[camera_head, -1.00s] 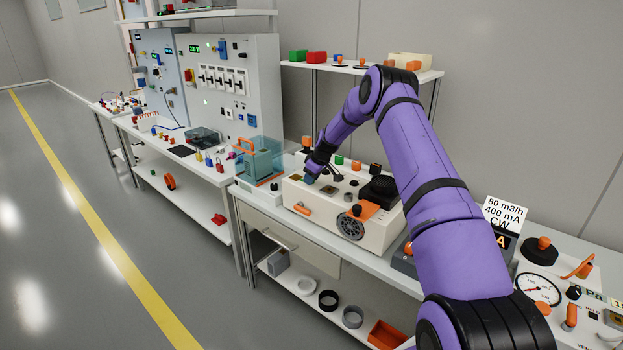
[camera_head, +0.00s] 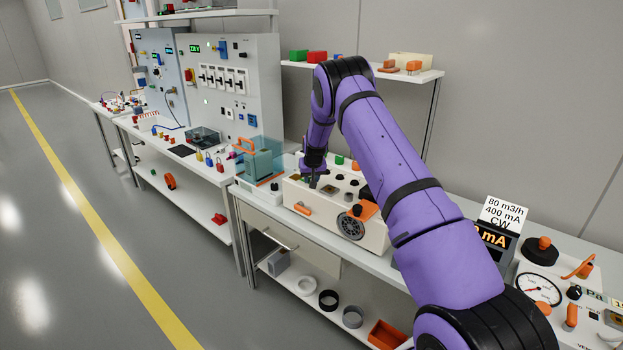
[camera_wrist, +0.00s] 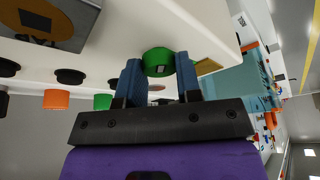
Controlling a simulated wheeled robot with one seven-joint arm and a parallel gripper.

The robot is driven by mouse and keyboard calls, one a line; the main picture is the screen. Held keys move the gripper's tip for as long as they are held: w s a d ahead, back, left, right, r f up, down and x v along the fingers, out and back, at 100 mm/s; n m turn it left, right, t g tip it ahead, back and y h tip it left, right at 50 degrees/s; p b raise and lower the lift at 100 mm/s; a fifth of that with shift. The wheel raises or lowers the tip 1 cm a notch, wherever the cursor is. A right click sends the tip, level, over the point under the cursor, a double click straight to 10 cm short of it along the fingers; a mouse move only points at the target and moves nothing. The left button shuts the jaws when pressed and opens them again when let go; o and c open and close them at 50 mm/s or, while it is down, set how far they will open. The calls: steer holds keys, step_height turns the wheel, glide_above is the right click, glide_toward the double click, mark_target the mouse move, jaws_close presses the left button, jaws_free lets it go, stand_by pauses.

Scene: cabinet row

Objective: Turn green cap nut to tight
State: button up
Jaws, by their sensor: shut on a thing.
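The green cap nut (camera_wrist: 158,60) sits on the cream panel of the machine, between the blue fingers of my gripper (camera_wrist: 160,80) in the wrist view. The fingers are shut on it from both sides. In the head view my gripper (camera_head: 313,182) points down at the left part of the machine's top. The nut is hidden there behind the gripper.
The cream machine (camera_head: 325,212) has several black, orange and green knobs on top. A second green cap (camera_wrist: 102,102) stands beside an orange one (camera_wrist: 56,99). A clear teal box (camera_head: 260,160) stands close on the left.

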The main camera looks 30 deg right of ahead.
steer(key=m+h, duration=0.1)
steer(key=m, duration=0.2)
steer(key=m+g+h, duration=0.1)
steer(key=m, duration=0.2)
steer(key=shift+a, duration=0.1)
steer(key=shift+m, duration=0.4)
steer(key=shift+g, duration=0.3)
steer(key=o, duration=0.9)
steer(key=shift+o, duration=0.2)
steer(key=shift+r, duration=0.1)
steer(key=v, duration=1)
steer(key=shift+a+r, duration=0.15)
steer(key=shift+r, duration=0.1)
steer(key=shift+s, duration=0.1)
